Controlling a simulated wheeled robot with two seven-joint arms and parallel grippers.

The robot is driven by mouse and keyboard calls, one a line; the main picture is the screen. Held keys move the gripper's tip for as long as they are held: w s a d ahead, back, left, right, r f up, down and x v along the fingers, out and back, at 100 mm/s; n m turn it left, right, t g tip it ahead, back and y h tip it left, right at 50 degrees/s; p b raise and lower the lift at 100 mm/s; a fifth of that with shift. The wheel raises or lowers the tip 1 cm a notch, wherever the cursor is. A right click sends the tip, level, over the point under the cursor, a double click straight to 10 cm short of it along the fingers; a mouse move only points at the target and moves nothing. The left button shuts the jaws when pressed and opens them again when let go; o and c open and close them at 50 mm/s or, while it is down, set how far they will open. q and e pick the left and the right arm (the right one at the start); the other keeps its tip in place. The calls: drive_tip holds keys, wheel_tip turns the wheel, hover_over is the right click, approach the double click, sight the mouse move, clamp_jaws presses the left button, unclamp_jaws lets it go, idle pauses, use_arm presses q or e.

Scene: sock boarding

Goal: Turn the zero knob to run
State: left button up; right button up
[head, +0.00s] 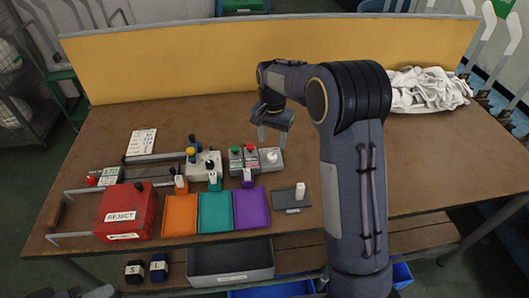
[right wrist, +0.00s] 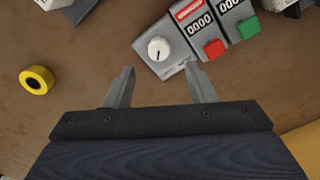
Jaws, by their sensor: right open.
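The knob is a round white dial (head: 272,156) on a grey box (head: 266,166) near the middle of the table. In the right wrist view the white knob (right wrist: 158,48) has a small dark mark on its face; the lettering by it is too small to read. My right gripper (head: 272,135) is open and empty, just behind and above the knob in the head view. In the right wrist view its fingertips (right wrist: 159,70) are spread, with the knob just beyond the gap between them; no contact shows.
Two counters reading 0000 (right wrist: 200,24), with red and green buttons, adjoin the knob box. A yellow ring (right wrist: 37,80) lies on the table. Orange (head: 180,215), teal (head: 215,212) and purple (head: 251,209) trays and a red reject box (head: 124,212) stand left. White fabric (head: 428,90) is piled right.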

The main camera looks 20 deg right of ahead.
sight(272, 155)
wheel_tip(272, 155, down, 7)
drive_tip(key=shift+r, duration=0.1)
idle(0.3)
drive_tip(key=shift+d, duration=0.1)
drive_tip(key=c, duration=1)
drive_tip(key=shift+o, duration=0.2)
